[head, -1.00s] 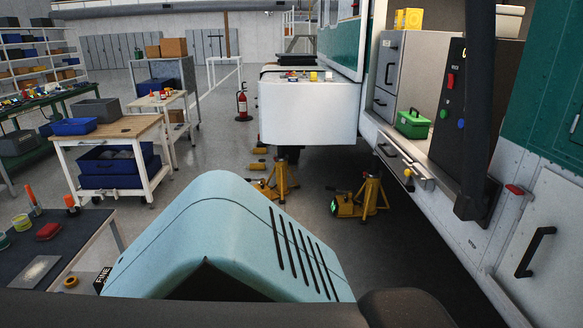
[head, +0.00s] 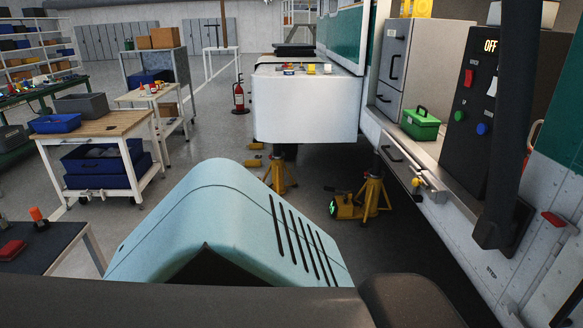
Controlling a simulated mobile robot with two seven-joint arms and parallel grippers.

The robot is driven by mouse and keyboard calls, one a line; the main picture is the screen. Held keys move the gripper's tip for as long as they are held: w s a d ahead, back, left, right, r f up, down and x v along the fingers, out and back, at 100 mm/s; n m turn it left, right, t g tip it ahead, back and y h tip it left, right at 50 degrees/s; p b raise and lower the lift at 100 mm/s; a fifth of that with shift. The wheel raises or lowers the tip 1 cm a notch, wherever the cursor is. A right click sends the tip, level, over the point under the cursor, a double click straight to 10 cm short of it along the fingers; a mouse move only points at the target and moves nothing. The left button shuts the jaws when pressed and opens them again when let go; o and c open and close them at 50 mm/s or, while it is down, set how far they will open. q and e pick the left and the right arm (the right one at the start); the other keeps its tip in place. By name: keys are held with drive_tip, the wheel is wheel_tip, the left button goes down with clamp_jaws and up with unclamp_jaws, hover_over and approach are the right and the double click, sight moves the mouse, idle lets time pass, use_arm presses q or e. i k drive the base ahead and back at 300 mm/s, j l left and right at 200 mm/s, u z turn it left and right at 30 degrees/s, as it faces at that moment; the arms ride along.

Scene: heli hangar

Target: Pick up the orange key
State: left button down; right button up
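I cannot make out an orange key for certain. A small orange piece (head: 416,182) sits at the front edge of the aircraft's side ledge, by the drawer handle, but it is too small to identify. Neither my left nor my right gripper shows in the head view. Dark parts of my own body cross the bottom of the picture.
A green box (head: 420,124) stands on the ledge beside a black switch panel (head: 490,95) reading OFF. A dark upright bar (head: 512,120) hangs before it. Yellow jacks (head: 372,195) stand on the floor ahead. A wooden-topped workbench (head: 95,127) is at left.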

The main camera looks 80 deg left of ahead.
sight(35, 213)
drive_tip(key=u, duration=4.25)
drive_tip(key=i+l+u, duration=0.1)
drive_tip(key=i+l, duration=0.15)
drive_tip(key=i+l+u, duration=0.15)
drive_tip(key=i+l, duration=0.15)
drive_tip(key=i+l+u, duration=0.1)
drive_tip(key=i+l, duration=0.25)
drive_tip(key=i+l+u, duration=0.1)
drive_tip(key=i+l, duration=0.15)
drive_tip(key=i+l+u, duration=0.1)
drive_tip(key=i+l, duration=0.2)
drive_tip(key=l, duration=0.15)
drive_tip(key=i+l+u, duration=0.15)
drive_tip(key=l, duration=0.25)
drive_tip(key=i+l+u, duration=0.1)
drive_tip(key=i+l, duration=0.2)
drive_tip(key=i+l+u, duration=0.1)
drive_tip(key=l, duration=0.45)
drive_tip(key=i, duration=0.1)
